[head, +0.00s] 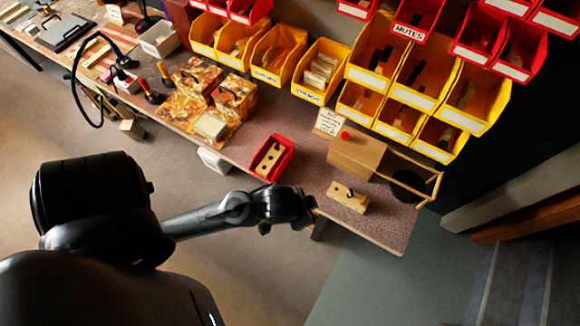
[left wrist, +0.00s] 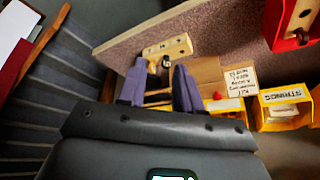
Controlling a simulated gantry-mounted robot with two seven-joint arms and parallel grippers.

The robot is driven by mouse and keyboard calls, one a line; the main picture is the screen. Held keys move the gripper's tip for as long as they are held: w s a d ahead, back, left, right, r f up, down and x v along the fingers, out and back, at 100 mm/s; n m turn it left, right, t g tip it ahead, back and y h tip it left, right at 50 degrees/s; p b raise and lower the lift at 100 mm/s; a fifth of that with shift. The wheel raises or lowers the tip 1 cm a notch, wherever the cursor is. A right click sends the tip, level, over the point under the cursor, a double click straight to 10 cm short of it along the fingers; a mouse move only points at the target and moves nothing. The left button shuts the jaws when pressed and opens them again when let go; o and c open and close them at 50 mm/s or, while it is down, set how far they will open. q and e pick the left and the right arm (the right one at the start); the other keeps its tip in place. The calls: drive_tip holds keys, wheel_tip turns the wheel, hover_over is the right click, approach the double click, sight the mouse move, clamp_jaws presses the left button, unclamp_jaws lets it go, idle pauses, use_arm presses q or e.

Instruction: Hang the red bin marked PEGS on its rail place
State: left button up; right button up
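A small red bin (head: 271,158) stands on the bench near its front edge, with a pale wooden block in it; I cannot read a PEGS label on it. In the left wrist view the red bin (left wrist: 290,42) shows partly at the upper right. My left gripper (head: 303,212) is at the bench's front edge, to the right of and nearer than the red bin, apart from it. In the left wrist view the two fingers of this gripper (left wrist: 160,85) stand apart with nothing held between them. My right gripper is not in view. I cannot make out a free rail place.
A wooden block (head: 347,197) lies on the bench right of my left gripper. A wooden box (head: 356,154) with a handwritten card (head: 330,121) is behind it. Yellow bins (head: 319,71) and red bins, one marked MUTES (head: 417,15), fill the wall. Patterned boxes (head: 235,96) stand left.

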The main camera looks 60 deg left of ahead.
use_arm(q)
drive_tip(key=shift+g, duration=0.7)
drive_tip(key=s, duration=0.1)
drive_tip(key=s+a, duration=0.1)
drive_tip(key=s, duration=0.2)
drive_tip(key=shift+s+a+r, duration=0.3)
drive_tip(key=shift+a+r, duration=0.05)
drive_tip(key=shift+a, duration=0.05)
drive_tip(key=shift+r, duration=0.1)
wheel_tip(320, 180, up, 19)
drive_tip(key=p, duration=1.9)
wheel_tip(320, 180, down, 51)
drive_tip(key=b, duration=5)
drive_tip(key=shift+b, duration=0.35)
